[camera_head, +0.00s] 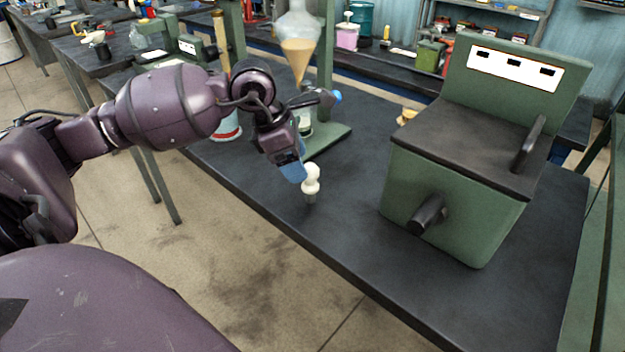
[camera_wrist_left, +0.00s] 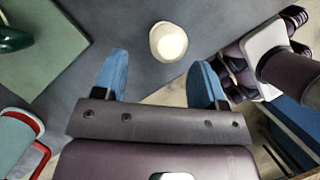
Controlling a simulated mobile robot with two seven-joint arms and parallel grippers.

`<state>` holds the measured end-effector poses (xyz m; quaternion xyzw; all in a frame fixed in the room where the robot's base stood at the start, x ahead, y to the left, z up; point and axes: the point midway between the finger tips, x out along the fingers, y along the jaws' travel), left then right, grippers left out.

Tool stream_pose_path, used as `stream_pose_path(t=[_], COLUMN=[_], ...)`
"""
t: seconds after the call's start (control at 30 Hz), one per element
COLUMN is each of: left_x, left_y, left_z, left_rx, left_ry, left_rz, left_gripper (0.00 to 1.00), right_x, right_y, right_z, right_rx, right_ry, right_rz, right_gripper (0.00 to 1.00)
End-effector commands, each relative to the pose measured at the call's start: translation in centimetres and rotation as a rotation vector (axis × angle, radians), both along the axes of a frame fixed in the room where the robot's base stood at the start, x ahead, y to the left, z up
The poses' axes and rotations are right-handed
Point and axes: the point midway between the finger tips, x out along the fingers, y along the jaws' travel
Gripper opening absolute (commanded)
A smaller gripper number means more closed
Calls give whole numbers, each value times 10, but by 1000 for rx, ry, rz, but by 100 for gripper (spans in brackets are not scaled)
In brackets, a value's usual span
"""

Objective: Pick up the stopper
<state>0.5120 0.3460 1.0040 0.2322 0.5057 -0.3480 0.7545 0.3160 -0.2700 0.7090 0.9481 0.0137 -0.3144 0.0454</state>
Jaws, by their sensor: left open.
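The white stopper (camera_head: 311,180) stands on the dark bench top near its front edge, with a rounded head and a narrower lower part. In the left wrist view the stopper (camera_wrist_left: 168,42) shows from above, ahead of the fingertips and roughly between their lines. My left gripper (camera_head: 297,172) is just left of and above the stopper in the head view. Its two blue fingers are wide apart in the left wrist view (camera_wrist_left: 162,75), with nothing between them. My right gripper does not show clearly in either view.
A glass funnel with tan liquid (camera_head: 298,55) hangs on a green stand (camera_head: 328,138) behind my left gripper. A big green machine (camera_head: 455,190) with a dark knob stands to the right. A red-rimmed can (camera_wrist_left: 18,140) is left of the gripper.

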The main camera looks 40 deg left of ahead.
Motion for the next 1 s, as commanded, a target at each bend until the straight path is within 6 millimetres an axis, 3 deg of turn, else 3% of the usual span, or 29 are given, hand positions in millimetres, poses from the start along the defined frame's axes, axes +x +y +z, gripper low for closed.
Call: stream_pose_path(t=[0.17, 0.5, 0.83, 1.0], left_x=[3, 12, 14, 14], left_y=[-5, -23, -25, -24], left_z=[-8, -45, -49, -49], left_rx=[-2, -2, 0, -1], left_ry=[-1, 1, -3, -2], left_rz=[0, 0, 0, -1], left_gripper=[65, 65, 65, 41], right_x=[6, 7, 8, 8], right_y=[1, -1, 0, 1], right_z=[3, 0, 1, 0], right_rx=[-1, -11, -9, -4], right_ry=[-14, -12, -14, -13], right_rz=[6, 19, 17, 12], right_gripper=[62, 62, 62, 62])
